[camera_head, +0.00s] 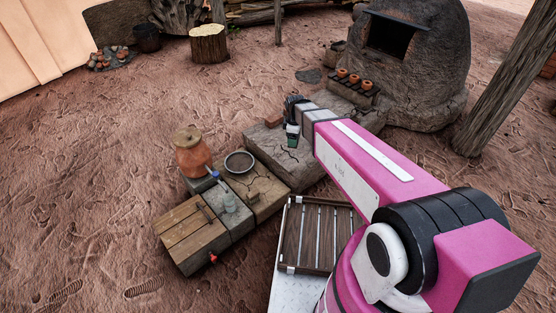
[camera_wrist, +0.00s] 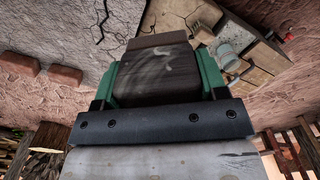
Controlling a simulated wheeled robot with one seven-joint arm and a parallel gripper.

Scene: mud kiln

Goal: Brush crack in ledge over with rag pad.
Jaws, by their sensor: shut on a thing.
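My gripper (camera_head: 292,143) hangs over the grey stone ledge (camera_head: 262,143). In the wrist view its green fingers (camera_wrist: 160,88) are shut on a dark, smeared block with a brown far edge, which looks like the rag pad (camera_wrist: 160,72). In the head view the pad is too small to make out. A dark branching crack (camera_wrist: 103,20) runs in the ledge's top, beyond and left of the pad in the wrist view. Part of it (camera_head: 292,157) shows just below the gripper in the head view. I cannot tell whether the pad touches the ledge.
A brick (camera_head: 273,120) lies at the ledge's far edge. A slatted tray (camera_head: 313,236) is nearer me. A kiln (camera_head: 425,75) stands behind.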

